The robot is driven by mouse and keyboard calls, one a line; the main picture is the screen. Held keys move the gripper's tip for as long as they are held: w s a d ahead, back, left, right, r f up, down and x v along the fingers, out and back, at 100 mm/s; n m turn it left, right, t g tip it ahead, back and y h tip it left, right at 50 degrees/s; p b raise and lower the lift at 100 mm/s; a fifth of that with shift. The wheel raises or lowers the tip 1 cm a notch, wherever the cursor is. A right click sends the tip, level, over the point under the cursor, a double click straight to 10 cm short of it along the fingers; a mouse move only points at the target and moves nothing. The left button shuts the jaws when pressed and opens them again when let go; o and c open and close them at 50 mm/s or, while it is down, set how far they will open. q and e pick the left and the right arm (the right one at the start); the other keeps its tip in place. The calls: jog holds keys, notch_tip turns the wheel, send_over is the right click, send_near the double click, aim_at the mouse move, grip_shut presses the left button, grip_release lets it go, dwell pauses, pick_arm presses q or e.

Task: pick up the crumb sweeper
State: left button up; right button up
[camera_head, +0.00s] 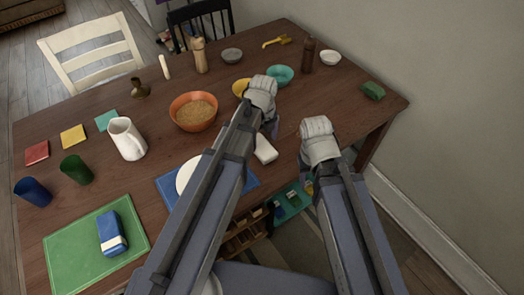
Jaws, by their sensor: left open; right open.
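No object is clearly recognisable as the crumb sweeper. A blue block with a white band (112,233), lying on a green mat (62,246) at the near left of the table, may be it. A small white block (265,150) and a dark green block (373,91) are other small block-shaped things. My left gripper (271,127) is open over the table near the white block; its fingers are mostly hidden by the wrist, and I cannot tell whether they touch. My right gripper (309,186) is open beyond the table's near edge, apart from the blocks, its fingers partly hidden.
The wooden table (150,88) holds an orange bowl (193,111), a white jug (127,139), a green cup (76,169), a blue cup (33,191) and a dark bottle (307,55). A white plate (187,174) is partly behind my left arm. A white chair (92,52) stands behind.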

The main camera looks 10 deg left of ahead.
aim_at(262, 146)
pick_arm(q)
notch_tip(262, 146, down, 4)
jog(key=b, duration=0.3)
jog(key=shift+a, duration=0.15)
jog(key=shift+r, duration=0.1)
jog(key=c, duration=1.4)
